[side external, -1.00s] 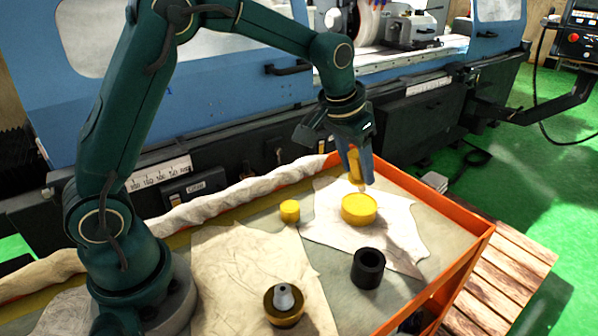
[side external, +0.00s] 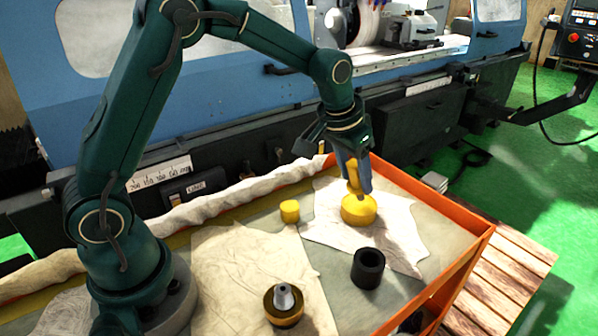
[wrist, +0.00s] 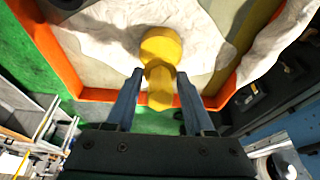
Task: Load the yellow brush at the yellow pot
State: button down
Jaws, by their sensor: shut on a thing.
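The yellow pot (side external: 359,212) is a short round tub standing on a pale cloth in the orange-edged tray. It also shows in the wrist view (wrist: 161,42). My gripper (side external: 358,186) is directly above the pot, pointing down, and is shut on the yellow brush (side external: 353,181). In the wrist view the brush (wrist: 160,92) sits between the two fingers of my gripper (wrist: 160,76), its far end overlapping the pot's near side. The brush's lower end is at the pot's top; I cannot tell how deep it reaches or whether it touches.
A small yellow block-like piece (side external: 290,211) lies left of the pot. A black hollow cylinder (side external: 368,268) stands in front of it. A yellow-brown round piece with a grey cone (side external: 284,304) sits front left. The tray's orange rim (side external: 440,200) runs along the right.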

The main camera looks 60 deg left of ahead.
jog(key=shift+f, duration=0.65)
dwell(1.4)
jog(key=shift+r, duration=0.15)
jog(key=shift+r, duration=3.45)
jog(key=shift+w+a+r, duration=0.1)
jog(key=shift+a+r, duration=0.1)
jog(key=s+a+r, duration=0.1)
jog(key=s, duration=0.5)
jog(key=s+a+r, duration=0.1)
jog(key=s+a, duration=0.1)
jog(key=s, duration=0.5)
jog(key=shift+s+a+r, duration=0.15)
jog(key=shift+s+r, duration=0.1)
